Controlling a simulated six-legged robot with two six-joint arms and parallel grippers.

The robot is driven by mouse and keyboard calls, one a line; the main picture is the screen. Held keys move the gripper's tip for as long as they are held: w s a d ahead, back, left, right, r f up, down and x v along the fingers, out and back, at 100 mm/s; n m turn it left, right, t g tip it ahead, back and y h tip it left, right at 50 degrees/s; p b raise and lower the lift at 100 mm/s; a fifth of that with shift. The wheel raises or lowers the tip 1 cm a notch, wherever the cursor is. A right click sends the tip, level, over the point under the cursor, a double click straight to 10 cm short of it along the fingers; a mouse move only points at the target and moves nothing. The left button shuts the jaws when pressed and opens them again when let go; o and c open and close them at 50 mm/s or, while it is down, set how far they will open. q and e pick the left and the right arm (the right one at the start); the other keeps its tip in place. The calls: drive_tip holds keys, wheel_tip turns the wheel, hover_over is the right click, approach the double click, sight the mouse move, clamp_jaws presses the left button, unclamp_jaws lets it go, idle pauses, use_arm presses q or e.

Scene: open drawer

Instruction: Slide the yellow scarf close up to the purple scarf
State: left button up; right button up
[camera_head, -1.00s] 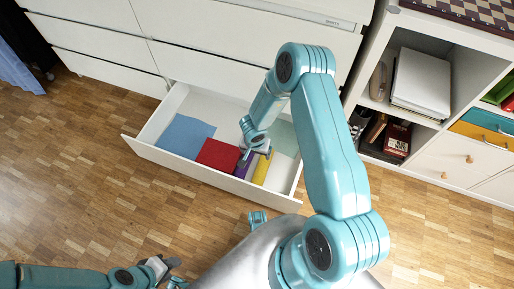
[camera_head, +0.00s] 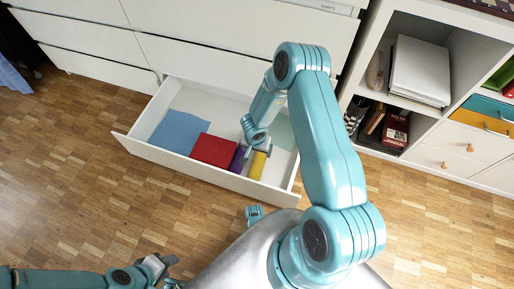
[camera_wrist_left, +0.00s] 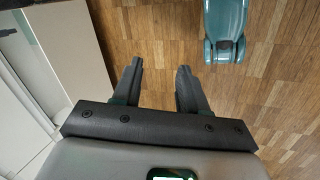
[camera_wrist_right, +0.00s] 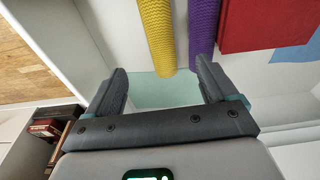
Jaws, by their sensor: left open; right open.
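The yellow scarf (camera_head: 258,166) is a rolled, ribbed bundle near the front of the open drawer. The purple scarf (camera_head: 238,158) lies to its left in the head view, partly hidden by my right arm. In the right wrist view, the yellow scarf (camera_wrist_right: 157,35) and purple scarf (camera_wrist_right: 202,30) lie side by side with a narrow gap between them. My right gripper (camera_wrist_right: 161,68) is open and empty. Its fingers point toward the near ends of both scarves; contact cannot be told. My left gripper (camera_wrist_left: 160,68) is open and empty over the floor, away from the drawer.
A red folded cloth (camera_head: 214,150) and a blue one (camera_head: 180,132) lie left of the purple scarf. A pale green cloth (camera_wrist_right: 165,90) lies behind my right fingers. The drawer's front wall (camera_head: 205,177) bounds the near side. A shelf unit (camera_head: 425,155) stands to the right.

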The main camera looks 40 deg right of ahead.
drive_tip(key=f+b, duration=0.2)
drive_tip(key=f, duration=0.2)
drive_tip(key=d+f+b, duration=0.1)
drive_tip(key=f+b, duration=0.1)
drive_tip(key=f, duration=0.2)
drive_tip(key=w+f+b, duration=0.1)
drive_tip(key=f, duration=0.3)
drive_tip(key=shift+d+f+b, duration=0.3)
drive_tip(key=shift+f+b, duration=0.05)
drive_tip(key=shift+b, duration=0.05)
drive_tip(key=shift+f, duration=0.45)
use_arm(q)
drive_tip(key=w+a+f+t, duration=0.1)
drive_tip(key=w+f, duration=0.2)
drive_tip(key=f, duration=0.3)
drive_tip(key=shift+f, duration=0.35)
use_arm(e)
drive_tip(key=shift+d, duration=0.1)
use_arm(q)
drive_tip(key=shift+a, duration=0.1)
use_arm(e)
drive_tip(key=c, duration=1.2)
use_arm(q)
drive_tip(key=shift+w, duration=0.15)
use_arm(e)
drive_tip(key=shift+w, duration=0.2)
